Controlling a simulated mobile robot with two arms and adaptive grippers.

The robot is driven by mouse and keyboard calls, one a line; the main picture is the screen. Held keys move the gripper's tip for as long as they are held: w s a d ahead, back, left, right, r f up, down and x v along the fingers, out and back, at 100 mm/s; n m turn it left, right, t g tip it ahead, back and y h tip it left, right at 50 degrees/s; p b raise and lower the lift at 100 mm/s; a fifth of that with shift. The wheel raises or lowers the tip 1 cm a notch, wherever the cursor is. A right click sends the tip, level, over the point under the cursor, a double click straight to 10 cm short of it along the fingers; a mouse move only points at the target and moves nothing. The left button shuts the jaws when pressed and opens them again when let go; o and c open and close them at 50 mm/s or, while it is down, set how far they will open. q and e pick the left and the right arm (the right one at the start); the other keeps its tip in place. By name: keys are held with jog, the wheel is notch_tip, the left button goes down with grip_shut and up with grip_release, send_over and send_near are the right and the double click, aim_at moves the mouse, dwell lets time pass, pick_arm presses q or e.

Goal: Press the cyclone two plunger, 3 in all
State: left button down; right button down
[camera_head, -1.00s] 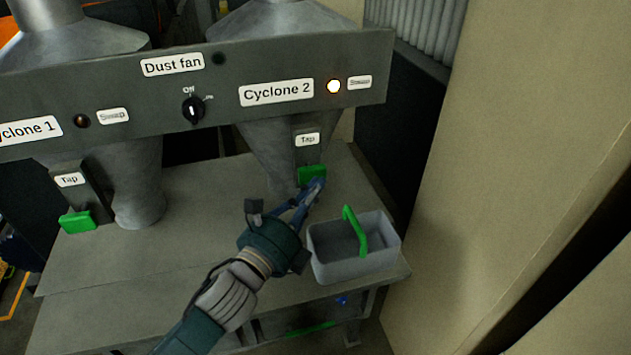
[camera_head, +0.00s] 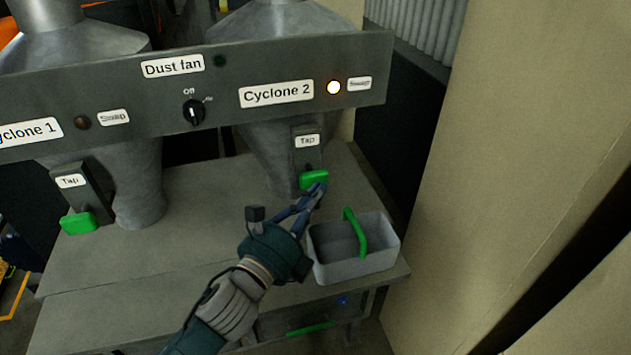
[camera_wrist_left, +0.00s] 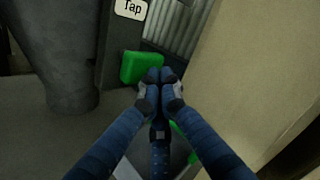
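The cyclone 2 plunger is a green block (camera_head: 314,180) under a "Tap" label on the right-hand hopper (camera_head: 268,150). It also shows in the left wrist view (camera_wrist_left: 141,67). My left gripper (camera_head: 318,190) is at the plunger's lower front edge. In the left wrist view its fingertips (camera_wrist_left: 158,78) are together, with nothing seen between them, and overlap the plunger's lower right corner. I cannot tell whether they touch it. The lamp (camera_head: 333,87) beside the "Cyclone 2" label is lit. My right gripper is not in view.
A grey bin (camera_head: 375,262) with a green handle stands on the bench to the right of my left gripper. The cyclone 1 plunger (camera_head: 78,222) is at the left. A beige wall (camera_head: 480,180) bounds the right side. The bench (camera_head: 190,215) between the hoppers is clear.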

pick_arm(q)
jog(key=shift+s+d, duration=0.2)
jog(key=shift+s, duration=0.35)
jog(key=shift+s+d, duration=0.25)
jog(key=shift+s, duration=0.55)
jog(key=shift+s+d, duration=0.25)
jog(key=shift+s, duration=0.55)
jog(key=shift+s+d, duration=0.25)
jog(key=shift+s, duration=0.55)
jog(key=shift+d+f, duration=0.1)
jog(key=s+d+g+h+p, duration=0.1)
jog(key=s+d+h+p, duration=0.1)
jog(key=s+d+h, duration=0.3)
jog(key=a+n+t+y, duration=0.1)
jog(key=n+t, duration=0.1)
jog(key=w+a+n+t+y+p, duration=0.1)
jog(key=n+t+y, duration=0.1)
jog(key=a+n+t+y+p, duration=0.1)
jog(key=y, duration=0.1)
jog(key=shift+w+a+f+n+t, duration=0.1)
jog(key=shift+w+a+n+t, duration=0.15)
jog(key=shift+a+n+t, duration=0.15)
